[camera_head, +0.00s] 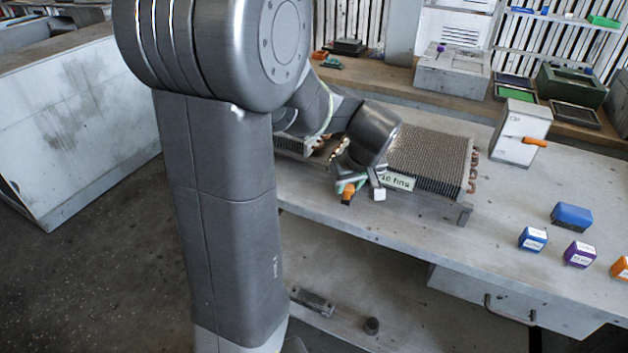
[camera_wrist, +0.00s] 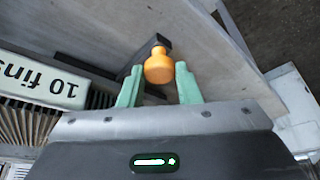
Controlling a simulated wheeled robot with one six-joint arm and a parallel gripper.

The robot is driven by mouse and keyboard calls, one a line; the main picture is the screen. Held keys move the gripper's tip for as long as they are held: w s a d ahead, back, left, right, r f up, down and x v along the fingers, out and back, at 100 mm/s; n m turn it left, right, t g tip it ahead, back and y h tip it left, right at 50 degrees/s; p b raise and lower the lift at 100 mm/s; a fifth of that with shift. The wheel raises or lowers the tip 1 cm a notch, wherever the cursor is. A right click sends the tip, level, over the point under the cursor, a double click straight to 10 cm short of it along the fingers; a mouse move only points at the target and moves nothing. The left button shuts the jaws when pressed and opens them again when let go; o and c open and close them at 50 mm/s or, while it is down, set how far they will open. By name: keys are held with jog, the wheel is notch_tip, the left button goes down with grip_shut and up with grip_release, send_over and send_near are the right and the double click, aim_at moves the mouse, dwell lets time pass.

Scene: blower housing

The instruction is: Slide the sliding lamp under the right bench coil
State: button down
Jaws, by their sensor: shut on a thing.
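My gripper (camera_head: 351,186) is low at the bench's front edge, just left of the "10 fins" label. Its green fingers (camera_wrist: 160,72) are shut on an orange knob (camera_wrist: 159,65), which also shows in the head view (camera_head: 347,194). The knob sits by a dark bracket (camera_wrist: 158,42), likely part of the sliding lamp. A warm glow (camera_head: 340,148) shows behind my wrist, between the two coils; the lamp body is mostly hidden. The right bench coil (camera_head: 430,158), finned with copper bends, lies right of my gripper; its label (camera_wrist: 38,80) fills the wrist view's left side.
A second finned coil (camera_head: 292,146) is partly hidden behind my arm. A white box with an orange lever (camera_head: 521,132) stands right of the right coil. Blue, purple and orange blocks lie on the bench's right. The bench top (camera_head: 500,205) between is clear.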

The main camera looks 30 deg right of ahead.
jog(key=s+d, duration=0.2)
jog(key=s+d+b, duration=0.1)
jog(key=s+d, duration=0.1)
jog(key=s, duration=0.1)
jog(key=s+d, duration=0.2)
jog(key=s, duration=0.1)
jog(key=shift+d+b, duration=0.15)
jog(key=shift+b, duration=0.15)
jog(key=c, duration=1.1)
grip_release()
jog(key=shift+s+d, duration=0.1)
jog(key=shift+s, duration=0.1)
jog(key=v, duration=1.4)
jog(key=shift+w+p, duration=0.2)
jog(key=shift+p, duration=0.1)
